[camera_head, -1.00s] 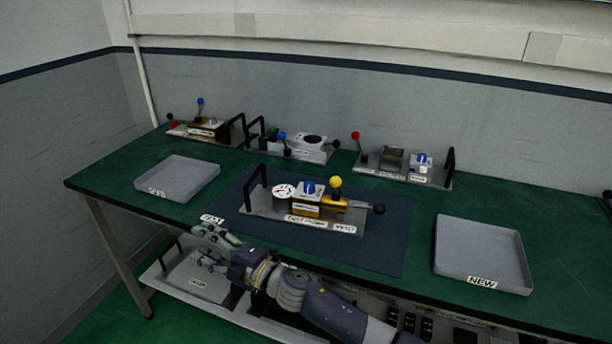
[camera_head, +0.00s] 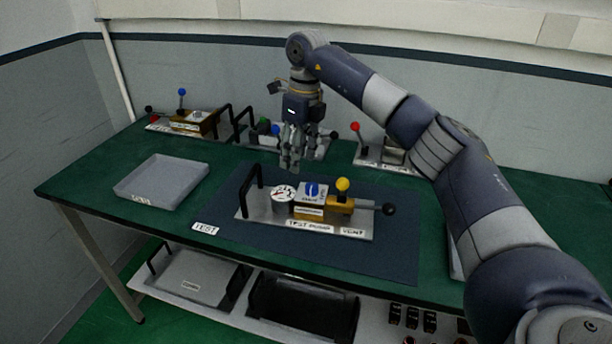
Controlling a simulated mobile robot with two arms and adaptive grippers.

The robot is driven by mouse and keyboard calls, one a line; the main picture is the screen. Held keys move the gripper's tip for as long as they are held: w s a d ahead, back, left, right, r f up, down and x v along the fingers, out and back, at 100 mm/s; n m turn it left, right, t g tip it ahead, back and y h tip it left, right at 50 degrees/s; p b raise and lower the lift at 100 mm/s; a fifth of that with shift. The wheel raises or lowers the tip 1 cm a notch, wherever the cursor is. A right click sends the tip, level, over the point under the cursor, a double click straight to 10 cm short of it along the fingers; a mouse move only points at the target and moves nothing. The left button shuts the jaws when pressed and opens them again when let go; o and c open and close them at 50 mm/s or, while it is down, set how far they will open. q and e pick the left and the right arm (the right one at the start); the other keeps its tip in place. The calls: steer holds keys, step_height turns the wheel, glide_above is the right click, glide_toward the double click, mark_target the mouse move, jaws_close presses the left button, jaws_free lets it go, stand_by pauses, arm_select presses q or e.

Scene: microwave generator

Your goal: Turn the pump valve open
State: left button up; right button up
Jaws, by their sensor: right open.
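The test pump unit (camera_head: 330,225) stands on the dark mat in the middle of the table. It bears a round dial gauge (camera_head: 283,193), a blue knob (camera_head: 312,190) on a white block, a yellow ball (camera_head: 343,184) on a brass block and a rod with a black ball (camera_head: 389,209). Which part is the pump valve, I cannot tell for sure. My right gripper (camera_head: 290,162) points down, open and empty, above and behind the gauge, apart from the unit. My left gripper is not in view.
A black handle (camera_head: 250,182) rises at the unit's left end. A grey tray (camera_head: 160,184) lies at the left. Behind stand further lever units, one with a red ball (camera_head: 355,127). My right arm hides much of the table's right side.

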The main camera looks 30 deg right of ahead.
mark_target(312, 186)
arm_select(q)
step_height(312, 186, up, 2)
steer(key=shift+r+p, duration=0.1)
steer(key=shift+p, duration=0.95)
arm_select(e)
steer(key=shift+m+g+h, duration=0.3)
steer(key=shift+h, duration=0.1)
steer(key=d+f, duration=0.1)
steer(key=f, duration=0.2)
steer(key=d+f, duration=0.1)
steer(key=f, duration=0.2)
steer(key=s+d+f, duration=0.1)
steer(key=f, duration=0.2)
steer(key=shift+d, duration=0.1)
steer(key=c, duration=1.1)
